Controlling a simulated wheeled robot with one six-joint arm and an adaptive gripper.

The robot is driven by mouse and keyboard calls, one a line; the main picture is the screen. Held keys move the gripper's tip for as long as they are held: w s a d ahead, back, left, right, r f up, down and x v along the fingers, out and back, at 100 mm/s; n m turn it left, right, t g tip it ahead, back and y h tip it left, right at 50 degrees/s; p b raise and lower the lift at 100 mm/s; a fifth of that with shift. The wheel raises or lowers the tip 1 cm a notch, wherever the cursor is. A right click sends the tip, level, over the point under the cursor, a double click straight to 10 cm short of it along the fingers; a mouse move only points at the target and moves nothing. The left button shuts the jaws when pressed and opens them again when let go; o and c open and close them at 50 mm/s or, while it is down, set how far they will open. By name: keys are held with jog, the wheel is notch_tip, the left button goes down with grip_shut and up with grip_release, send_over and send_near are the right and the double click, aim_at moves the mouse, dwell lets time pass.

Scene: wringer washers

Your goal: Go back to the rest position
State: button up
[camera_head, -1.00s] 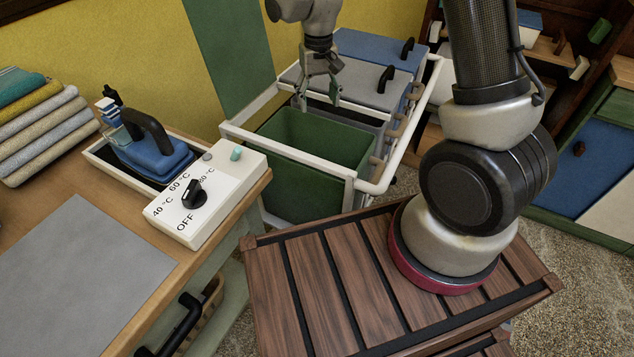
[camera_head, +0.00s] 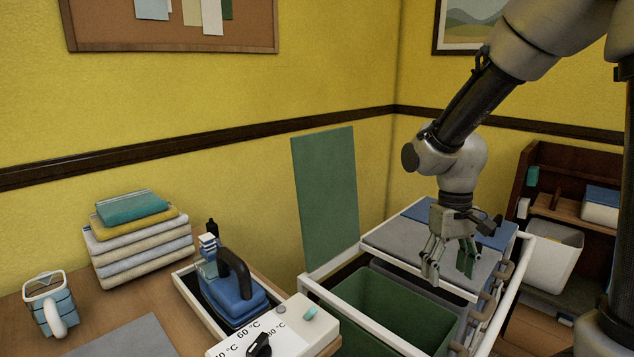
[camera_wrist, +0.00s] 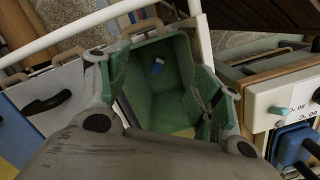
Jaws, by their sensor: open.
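My gripper (camera_head: 451,262) is open and empty. In the head view it hangs pointing down above the white-framed cart, near the grey lid and the right side of the green bin (camera_head: 385,292). In the wrist view my gripper's fingers (camera_wrist: 160,95) are spread apart with the open green bin (camera_wrist: 180,60) beyond them. No item is between the fingers.
A blue iron (camera_head: 235,295) stands in a tray on the table beside a white dial box (camera_head: 290,330). Folded towels (camera_head: 135,245) and a mug (camera_head: 50,303) are at the left. The cart's white rail (camera_head: 480,325) surrounds the bins. A shelf with a white bin (camera_head: 552,255) is at the right.

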jog(key=s+d+r+m+t, duration=0.2)
jog(key=s+d+r+t, duration=0.3)
jog(key=s+d+r, duration=0.4)
jog(key=s+r, duration=0.4)
jog(key=r, duration=0.1)
jog(key=shift+s+r+t, duration=0.2)
jog(key=shift+r+t, duration=0.1)
jog(key=shift+t, duration=0.1)
